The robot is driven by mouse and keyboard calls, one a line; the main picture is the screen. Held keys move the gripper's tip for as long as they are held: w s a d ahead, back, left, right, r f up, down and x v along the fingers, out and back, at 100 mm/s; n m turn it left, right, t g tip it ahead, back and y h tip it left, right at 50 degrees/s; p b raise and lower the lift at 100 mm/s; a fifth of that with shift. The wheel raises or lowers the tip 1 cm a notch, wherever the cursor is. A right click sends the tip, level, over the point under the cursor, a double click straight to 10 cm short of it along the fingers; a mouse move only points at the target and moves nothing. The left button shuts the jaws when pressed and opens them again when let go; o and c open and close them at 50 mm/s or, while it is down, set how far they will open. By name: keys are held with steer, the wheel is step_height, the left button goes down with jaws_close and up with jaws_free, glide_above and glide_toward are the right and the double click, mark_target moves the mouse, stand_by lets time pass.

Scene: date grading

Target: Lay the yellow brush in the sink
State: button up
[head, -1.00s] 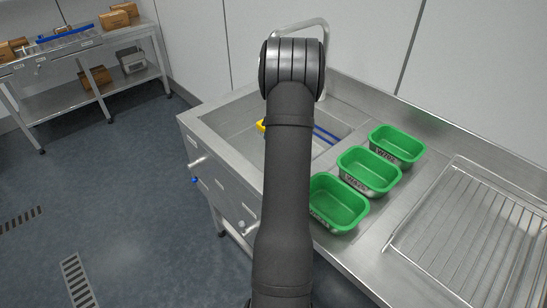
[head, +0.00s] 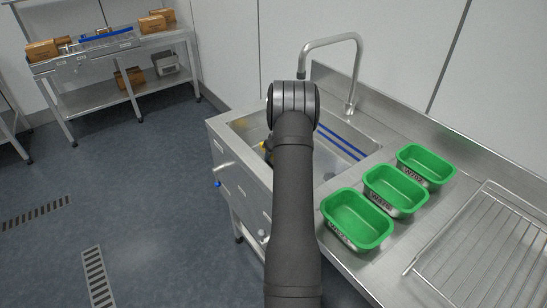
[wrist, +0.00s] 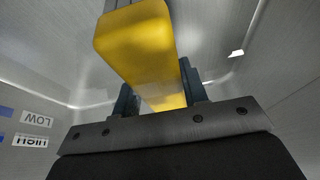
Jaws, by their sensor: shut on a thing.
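The yellow brush (wrist: 138,45) fills the upper middle of the wrist view, held between the two dark fingers of my gripper (wrist: 158,92). The gripper is shut on it. In the head view only a small yellow bit of the brush (head: 262,145) shows left of my arm, and my arm hides the gripper. The steel sink (head: 243,128) surrounds this spot, and its walls with LOW and HIGH labels show in the wrist view. The brush is within the basin's outline; I cannot tell whether it touches the bottom.
A tall faucet (head: 352,75) stands behind the sink. Blue lines (head: 342,145) run along the basin's right side. Three green-lined tubs (head: 357,218) stand on the counter to the right, beside a wire rack (head: 480,245). A shelf table with boxes (head: 120,45) is far left.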

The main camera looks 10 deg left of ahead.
steer(key=shift+f, duration=1)
steer(key=shift+f, duration=0.2)
steer(key=o, duration=1)
steer(key=shift+o, duration=0.2)
steer(key=shift+r, duration=0.1)
steer(key=v, duration=1.2)
steer(key=shift+r, duration=0.1)
